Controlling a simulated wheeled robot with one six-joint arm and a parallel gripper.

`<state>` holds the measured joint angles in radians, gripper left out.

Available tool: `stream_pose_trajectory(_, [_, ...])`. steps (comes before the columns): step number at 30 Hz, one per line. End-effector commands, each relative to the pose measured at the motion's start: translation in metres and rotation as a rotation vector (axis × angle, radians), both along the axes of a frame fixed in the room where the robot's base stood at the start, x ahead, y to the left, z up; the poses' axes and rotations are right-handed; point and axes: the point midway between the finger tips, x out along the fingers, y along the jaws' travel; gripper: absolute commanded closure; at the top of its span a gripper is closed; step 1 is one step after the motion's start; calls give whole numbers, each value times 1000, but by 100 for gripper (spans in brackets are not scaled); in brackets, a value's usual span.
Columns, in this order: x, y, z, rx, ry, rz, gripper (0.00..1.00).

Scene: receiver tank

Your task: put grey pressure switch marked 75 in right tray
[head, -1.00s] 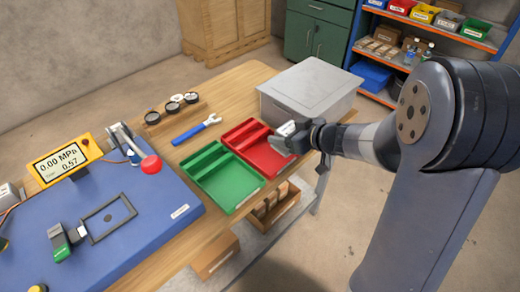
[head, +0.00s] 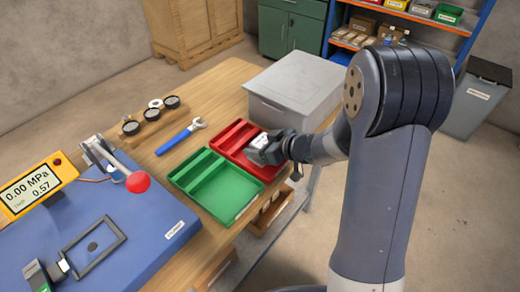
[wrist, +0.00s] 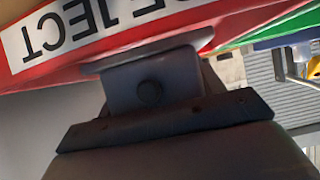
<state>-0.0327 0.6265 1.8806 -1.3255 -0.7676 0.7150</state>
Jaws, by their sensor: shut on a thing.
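My gripper (head: 262,148) is over the right part of the red right tray (head: 237,134), shut on a small grey-white block, the pressure switch (head: 257,142). Its mark is not readable and the jaws partly hide it. I cannot tell whether it touches the tray floor. In the wrist view, the red tray's outer wall with a white REJECT label (wrist: 75,38) shows upside down, close to my gripper (wrist: 150,62). The switch cannot be made out there.
The green tray (head: 212,188) adjoins the red one on the left. A grey lidded box (head: 295,85) stands close behind the trays. A blue wrench (head: 180,139), a wooden gauge rack (head: 150,121) and a blue mat (head: 150,245) lie further left.

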Motion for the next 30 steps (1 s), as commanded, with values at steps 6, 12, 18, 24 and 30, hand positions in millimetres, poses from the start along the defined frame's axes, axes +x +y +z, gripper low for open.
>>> stream_pose_trajectory(6, [0, 0, -10, 0, -3, 0, 74])
stream_pose_trajectory(12, [0, 0, -11, 1, -2, 0, 74])
stream_pose_trajectory(18, [0, 0, -14, -1, -1, 0, 27])
stream_pose_trajectory(24, [0, 0, -13, -1, -1, 0, 15])
stream_pose_trajectory(30, [0, 0, -12, 0, -1, 0, 15])
